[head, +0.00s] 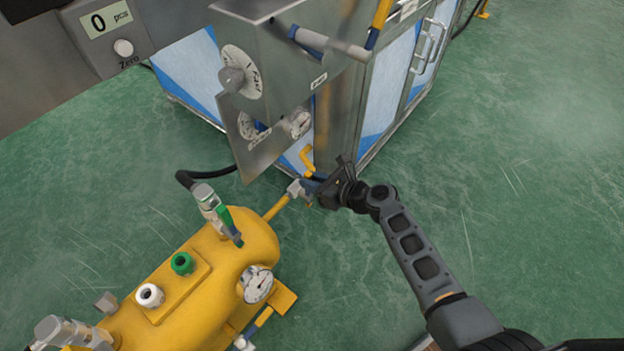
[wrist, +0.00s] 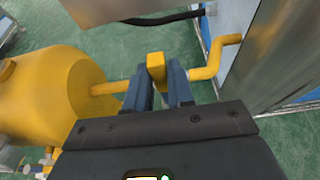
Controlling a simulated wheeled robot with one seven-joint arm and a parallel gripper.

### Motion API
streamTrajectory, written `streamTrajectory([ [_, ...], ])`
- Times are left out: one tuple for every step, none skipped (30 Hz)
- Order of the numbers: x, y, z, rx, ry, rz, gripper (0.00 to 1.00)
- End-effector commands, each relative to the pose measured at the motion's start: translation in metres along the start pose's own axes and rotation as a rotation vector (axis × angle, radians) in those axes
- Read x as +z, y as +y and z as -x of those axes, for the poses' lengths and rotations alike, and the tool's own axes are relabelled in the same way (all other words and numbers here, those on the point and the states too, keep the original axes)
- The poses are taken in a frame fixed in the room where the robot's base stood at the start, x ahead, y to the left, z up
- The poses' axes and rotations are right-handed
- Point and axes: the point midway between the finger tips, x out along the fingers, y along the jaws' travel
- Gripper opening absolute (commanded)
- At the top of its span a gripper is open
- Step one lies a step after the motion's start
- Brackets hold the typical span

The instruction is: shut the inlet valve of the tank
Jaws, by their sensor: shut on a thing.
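The yellow tank (head: 185,285) lies at the lower left in the head view; its rounded end (wrist: 60,95) shows at the left in the wrist view. A yellow pipe (head: 276,208) runs from it to a grey valve fitting (head: 295,189) near the cabinet corner. My gripper (head: 313,187) is at this fitting, reaching in from the right. In the wrist view its two blue fingers (wrist: 159,74) are shut on a yellow block-like handle (wrist: 156,62), which I take for the inlet valve's. The fingers and gripper body hide most of the valve, so its angle is unclear.
A steel cabinet (head: 355,105) with a dial box (head: 275,60) stands just behind the valve. A bent yellow pipe (wrist: 215,58) is close right of the fingers. A green-handled valve (head: 218,212) and gauge (head: 258,284) are on the tank. Green floor at right is clear.

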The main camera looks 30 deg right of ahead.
Motion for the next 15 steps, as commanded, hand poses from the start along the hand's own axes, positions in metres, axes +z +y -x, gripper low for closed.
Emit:
streamTrajectory([
  [-0.0016, -0.0017, -0.0002, -0.005, 0.002, -0.002, 0.00],
  [-0.0017, -0.0018, -0.0002, -0.005, 0.002, -0.002, 0.00],
  [-0.0017, -0.0020, -0.0002, -0.006, 0.002, -0.002, 0.00],
  [-0.0018, -0.0021, -0.0002, -0.006, 0.002, -0.002, 0.00],
  [-0.0018, -0.0022, -0.0002, -0.006, 0.002, -0.002, 0.00],
  [-0.0018, -0.0023, -0.0002, -0.007, 0.002, -0.002, 0.00],
  [-0.0019, -0.0024, -0.0002, -0.007, 0.002, -0.002, 0.00],
  [-0.0019, -0.0025, -0.0002, -0.007, 0.002, -0.002, 0.00],
  [-0.0019, -0.0025, -0.0002, -0.007, 0.002, -0.002, 0.26],
  [-0.0019, -0.0025, -0.0002, -0.007, 0.002, -0.002, 0.29],
  [-0.0018, -0.0024, -0.0002, -0.007, 0.002, -0.002, 0.32],
  [-0.0016, -0.0022, -0.0001, -0.006, 0.001, -0.001, 0.36],
  [-0.0015, -0.0021, -0.0001, -0.006, 0.001, -0.001, 0.39],
  [-0.0014, -0.0020, -0.0001, -0.006, 0.001, -0.001, 0.42],
  [-0.0013, -0.0019, -0.0001, -0.005, 0.001, -0.001, 0.44],
])
